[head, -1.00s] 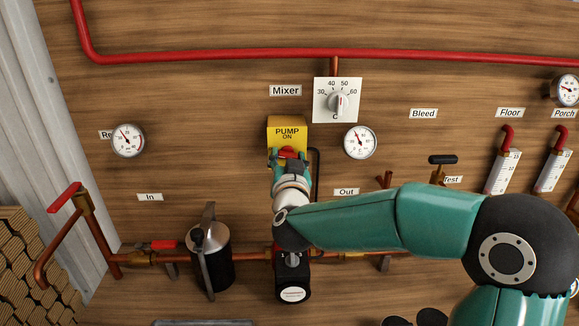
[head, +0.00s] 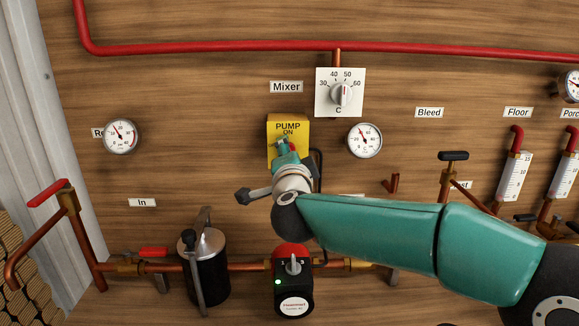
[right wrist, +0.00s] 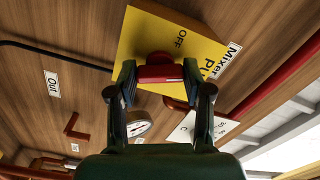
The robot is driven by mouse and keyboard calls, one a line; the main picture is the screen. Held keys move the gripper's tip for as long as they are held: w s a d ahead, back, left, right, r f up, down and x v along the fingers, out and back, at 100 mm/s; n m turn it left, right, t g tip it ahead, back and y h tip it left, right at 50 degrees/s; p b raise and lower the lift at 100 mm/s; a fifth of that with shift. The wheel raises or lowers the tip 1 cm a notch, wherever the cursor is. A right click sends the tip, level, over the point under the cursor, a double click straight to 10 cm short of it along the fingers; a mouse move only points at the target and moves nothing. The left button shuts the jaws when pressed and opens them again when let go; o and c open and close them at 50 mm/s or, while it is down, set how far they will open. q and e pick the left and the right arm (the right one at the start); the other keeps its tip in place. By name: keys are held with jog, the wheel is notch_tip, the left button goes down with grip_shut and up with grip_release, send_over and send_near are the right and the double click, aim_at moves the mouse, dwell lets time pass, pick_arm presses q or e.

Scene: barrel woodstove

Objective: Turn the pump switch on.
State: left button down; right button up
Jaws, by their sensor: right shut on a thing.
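The pump switch is a yellow box (head: 274,128) on the wooden wall with a red knob (head: 292,147) and the words PUMP ON above it. In the right wrist view the box (right wrist: 150,30) shows the word OFF, and the red knob (right wrist: 160,74) lies between my fingertips. My right gripper (head: 285,150) is shut on the red knob; it also shows in the right wrist view (right wrist: 158,82). In the head view the gripper hides the box's lower part. The pump (head: 294,285) below has a lit green light. My left gripper is not in view.
A Mixer dial (head: 340,93) and a gauge (head: 365,140) are right of the switch. A red pipe (head: 230,48) runs above. A black canister (head: 205,265) and copper pipes are below. A T-handle valve (head: 454,156) stands out at right.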

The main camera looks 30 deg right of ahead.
jog(key=m+b, duration=0.2)
jog(key=m, duration=0.2)
jog(key=shift+f+m+b, duration=0.25)
jog(key=shift+m+b, duration=0.15)
jog(key=shift+d, duration=0.1)
jog(key=o, duration=1.2)
jog(key=shift+c, duration=0.2)
jog(key=shift+r, duration=0.1)
jog(key=shift+s, duration=0.1)
jog(key=v, duration=1.2)
